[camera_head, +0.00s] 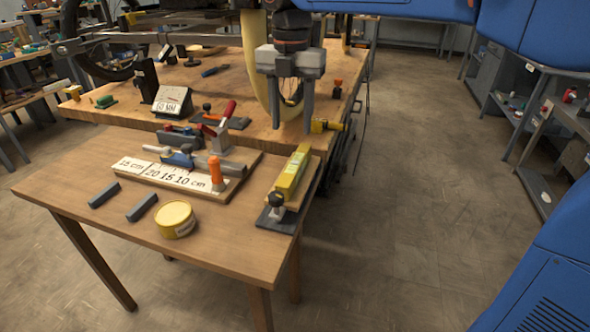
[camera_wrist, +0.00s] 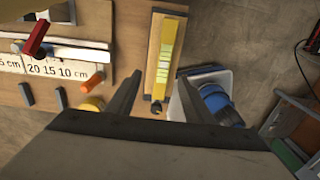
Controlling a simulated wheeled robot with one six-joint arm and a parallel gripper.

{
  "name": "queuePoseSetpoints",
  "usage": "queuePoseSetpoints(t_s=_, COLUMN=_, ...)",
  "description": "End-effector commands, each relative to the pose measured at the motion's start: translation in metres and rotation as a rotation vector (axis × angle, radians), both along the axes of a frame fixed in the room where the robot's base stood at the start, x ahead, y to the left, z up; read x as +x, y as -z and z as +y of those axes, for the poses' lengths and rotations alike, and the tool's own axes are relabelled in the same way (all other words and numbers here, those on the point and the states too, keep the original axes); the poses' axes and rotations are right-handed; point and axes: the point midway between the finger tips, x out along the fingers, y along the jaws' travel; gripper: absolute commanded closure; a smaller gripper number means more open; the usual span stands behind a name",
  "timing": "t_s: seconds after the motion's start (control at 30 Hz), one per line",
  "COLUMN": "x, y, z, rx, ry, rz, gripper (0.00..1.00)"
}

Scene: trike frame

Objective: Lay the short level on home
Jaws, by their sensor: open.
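The short level, a yellow bar with a pale label (camera_head: 291,172), lies lengthwise on a wooden strip at the right end of the front table. A dark base with a black knob (camera_head: 277,204) is at its near end. The level also shows in the wrist view (camera_wrist: 167,50), ahead between my fingers. My gripper (camera_head: 292,115) is open and empty, pointing down above and beyond the level, apart from it. In the wrist view its fingers (camera_wrist: 160,80) are spread wide. No spot marked as home can be made out.
A ruler board with a clamp and orange post (camera_head: 215,174), two grey bars (camera_head: 142,207) and a yellow tin (camera_head: 175,219) are on the front table (camera_head: 75,199). A workbench with a frame adjoins behind. A white bin with blue contents (camera_wrist: 207,105) shows right of the level.

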Motion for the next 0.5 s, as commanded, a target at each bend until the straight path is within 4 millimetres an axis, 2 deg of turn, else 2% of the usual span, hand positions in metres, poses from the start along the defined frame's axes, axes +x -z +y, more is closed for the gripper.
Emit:
queuePoseSetpoints(t_s=0.3, x=0.000, y=0.053, z=-0.001, rx=-0.001, ry=0.001, rz=0.001, gripper=0.53)
queuePoseSetpoints(t_s=0.5, x=0.000, y=0.068, z=-0.001, rx=0.001, ry=0.002, rz=-0.001, gripper=0.53)
